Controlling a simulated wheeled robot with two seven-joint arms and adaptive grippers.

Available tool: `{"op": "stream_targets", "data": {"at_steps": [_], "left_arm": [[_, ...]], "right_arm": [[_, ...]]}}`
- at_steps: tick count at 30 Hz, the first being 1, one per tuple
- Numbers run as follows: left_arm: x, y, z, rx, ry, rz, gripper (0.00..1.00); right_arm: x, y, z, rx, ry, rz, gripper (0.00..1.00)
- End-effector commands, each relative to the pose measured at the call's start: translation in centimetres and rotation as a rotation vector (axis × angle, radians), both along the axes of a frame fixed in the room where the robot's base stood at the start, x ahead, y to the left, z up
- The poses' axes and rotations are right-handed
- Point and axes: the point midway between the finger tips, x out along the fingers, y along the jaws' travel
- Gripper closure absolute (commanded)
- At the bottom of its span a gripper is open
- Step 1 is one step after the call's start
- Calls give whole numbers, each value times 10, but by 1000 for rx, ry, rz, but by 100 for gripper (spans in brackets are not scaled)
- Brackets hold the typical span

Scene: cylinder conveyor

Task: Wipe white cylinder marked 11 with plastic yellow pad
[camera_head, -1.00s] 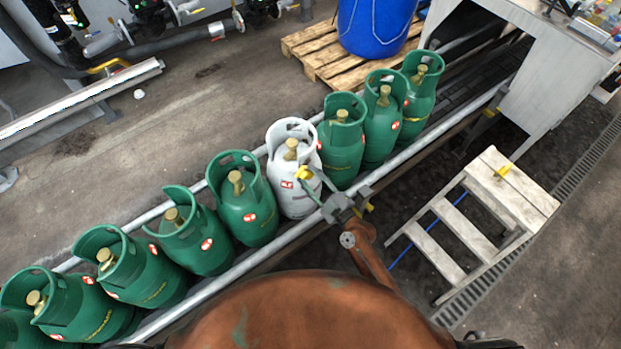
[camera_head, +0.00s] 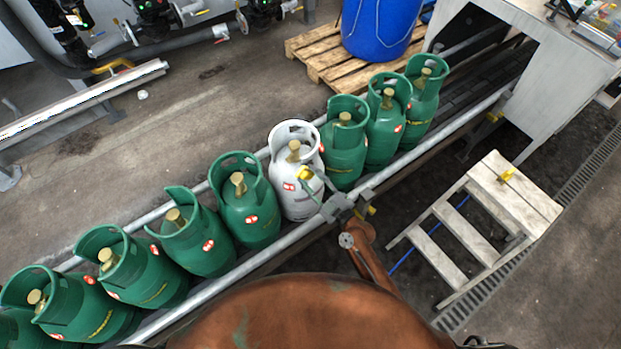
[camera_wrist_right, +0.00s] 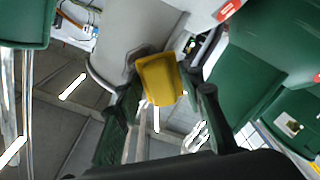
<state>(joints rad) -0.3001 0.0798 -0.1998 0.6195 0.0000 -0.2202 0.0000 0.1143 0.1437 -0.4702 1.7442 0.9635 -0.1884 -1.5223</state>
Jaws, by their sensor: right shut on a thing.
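The white cylinder (camera_head: 299,205) stands upright in the row of green ones, with a red-and-white label on its front; its number is too small to read. My right gripper (camera_head: 312,178) is shut on the yellow pad (camera_head: 304,173) at the cylinder's front upper side. The right wrist view shows the pad (camera_wrist_right: 160,80) between the two dark fingers, in front of the pale cylinder wall (camera_wrist_right: 140,30). The pad looks close to or against the wall; contact cannot be told. My left gripper is not in view.
Green cylinders stand close on both sides, one left (camera_head: 247,215) and one right (camera_head: 343,160). A metal rail (camera_head: 230,268) runs along their front. A wooden step stool (camera_head: 510,190) with a small yellow thing stands at right. A blue barrel (camera_head: 378,25) sits on a pallet (camera_head: 325,62) behind.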

Motion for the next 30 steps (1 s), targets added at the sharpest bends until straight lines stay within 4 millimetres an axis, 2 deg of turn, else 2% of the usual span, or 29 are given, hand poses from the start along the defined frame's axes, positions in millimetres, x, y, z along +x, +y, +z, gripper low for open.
{"op": "stream_targets", "data": {"at_steps": [11, 21, 30], "left_arm": [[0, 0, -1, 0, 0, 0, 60], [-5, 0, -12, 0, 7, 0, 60], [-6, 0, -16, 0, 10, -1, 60]], "right_arm": [[5, 3, 0, -1, -1, 0, 84], [19, -18, -1, -3, -1, 1, 84], [26, -27, -1, -2, -1, 1, 84]]}}
